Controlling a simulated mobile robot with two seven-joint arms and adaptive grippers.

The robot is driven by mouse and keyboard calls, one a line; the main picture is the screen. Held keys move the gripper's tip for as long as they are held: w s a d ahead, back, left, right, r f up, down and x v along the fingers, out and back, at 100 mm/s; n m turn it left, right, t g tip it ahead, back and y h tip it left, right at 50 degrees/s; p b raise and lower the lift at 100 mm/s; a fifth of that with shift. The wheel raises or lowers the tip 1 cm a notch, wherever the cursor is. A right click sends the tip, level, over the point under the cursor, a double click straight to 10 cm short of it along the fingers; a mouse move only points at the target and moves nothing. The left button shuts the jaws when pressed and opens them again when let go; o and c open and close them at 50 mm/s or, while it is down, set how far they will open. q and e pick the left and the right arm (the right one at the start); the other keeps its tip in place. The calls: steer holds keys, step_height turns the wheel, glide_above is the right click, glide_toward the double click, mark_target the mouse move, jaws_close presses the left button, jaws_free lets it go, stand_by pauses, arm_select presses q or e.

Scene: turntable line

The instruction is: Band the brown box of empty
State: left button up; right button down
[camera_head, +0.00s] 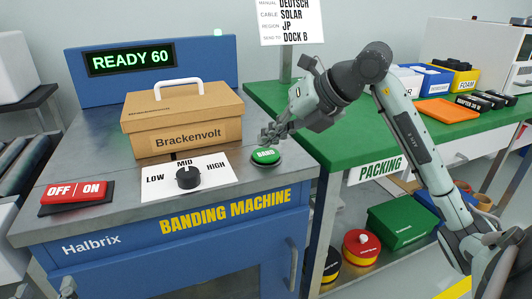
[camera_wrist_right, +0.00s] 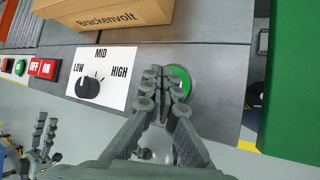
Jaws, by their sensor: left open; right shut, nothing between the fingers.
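The brown box (camera_head: 182,122), marked Brackenvolt and fitted with a white handle, sits closed on the banding machine (camera_head: 110,206). It also shows in the right wrist view (camera_wrist_right: 105,14). The display (camera_head: 130,58) reads READY 60. My right gripper (camera_head: 270,134) is shut and empty at the green BAND button (camera_head: 266,156); in the wrist view its fingers cover part of the button (camera_wrist_right: 181,78), and I cannot tell whether they touch. My left gripper (camera_wrist_right: 46,122) is open and empty, low in front of the machine; only a bit shows in the head view (camera_head: 68,284).
A red OFF/ON switch (camera_head: 77,192) sits at the left. The green packing table (camera_head: 372,131) stands right, with bins and an orange tray (camera_head: 447,110). A roller conveyor (camera_head: 20,160) lies left.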

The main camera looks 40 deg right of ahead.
mark_target(270, 155)
steer(key=shift+f, duration=0.1)
stand_by(0.3)
steer(key=shift+f+b, duration=0.35)
steer(key=shift+b, duration=0.15)
steer(key=shift+f+b, duration=0.5)
steer(key=shift+b, duration=0.05)
stand_by(0.6)
steer(key=shift+r, duration=0.1)
steer(key=shift+r+p, duration=0.65)
steer(key=shift+r, duration=0.2)
steer(key=shift+r+p, duration=1.95)
steer(key=shift+r, duration=0.6)
steer(key=shift+s+f, duration=0.1)
